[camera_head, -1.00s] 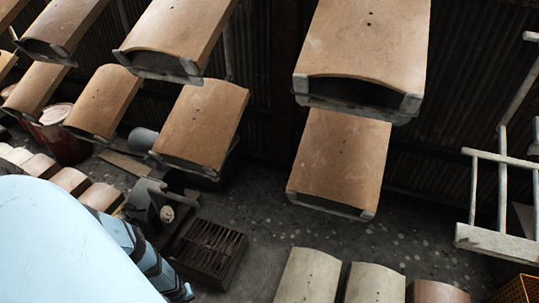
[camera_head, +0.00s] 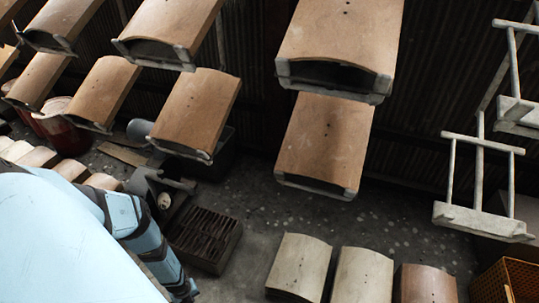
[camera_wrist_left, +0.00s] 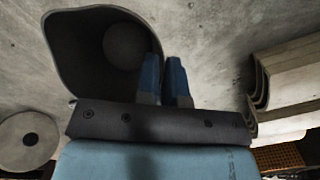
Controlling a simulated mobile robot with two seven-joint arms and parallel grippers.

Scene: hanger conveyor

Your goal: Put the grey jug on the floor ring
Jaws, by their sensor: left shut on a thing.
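The grey jug (camera_wrist_left: 85,55) shows in the left wrist view, its wide open mouth facing the camera and its inside dark. My left gripper (camera_wrist_left: 164,78) has its two blue fingers at the right side of the jug's mouth, shut on the jug's wall. My right gripper is in neither view.
Brown curved tiles (camera_head: 325,140) hang on racks above the floor. Empty hanging racks (camera_head: 482,222) are at the right. Stacked tiles (camera_head: 300,263) and an orange crate (camera_head: 508,280) stand at lower right. A dark slatted box (camera_head: 205,243) is beside my arm. Bare floor lies in the middle.

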